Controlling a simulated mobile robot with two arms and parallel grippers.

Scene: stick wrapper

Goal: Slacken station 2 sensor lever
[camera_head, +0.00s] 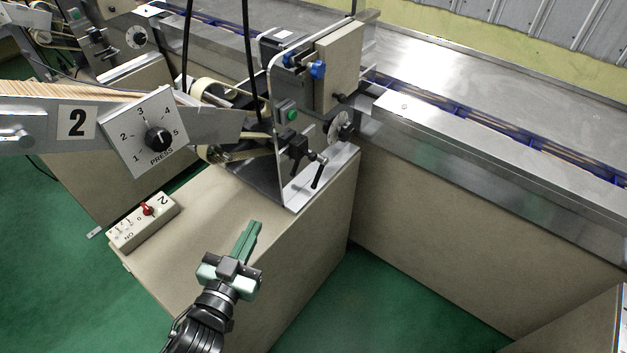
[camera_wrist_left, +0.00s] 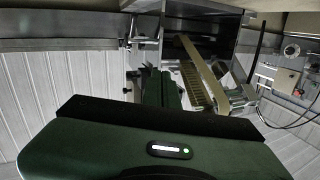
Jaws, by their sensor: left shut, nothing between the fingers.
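Station 2 bears a plate marked 2 (camera_head: 77,122). A small black clamp (camera_head: 296,146) with a black-handled lever (camera_head: 318,172) sits on the station's upright metal plate (camera_head: 277,100). The lever's handle slants downward; I take it for the sensor lever, but no label on it is readable. My left gripper (camera_head: 253,228) is shut and empty above the beige cabinet top, below and left of the lever and apart from it. Its fingers also show in the left wrist view (camera_wrist_left: 160,88), where I cannot make out the lever clearly. My right gripper is not in view.
A PRESS dial (camera_head: 159,138) and a switch box with a red switch (camera_head: 146,208) stand left of my gripper. A blue knob (camera_head: 317,70) and a green button (camera_head: 292,115) sit above the lever. The conveyor (camera_head: 470,130) runs behind. Most of the cabinet top (camera_head: 205,210) is bare.

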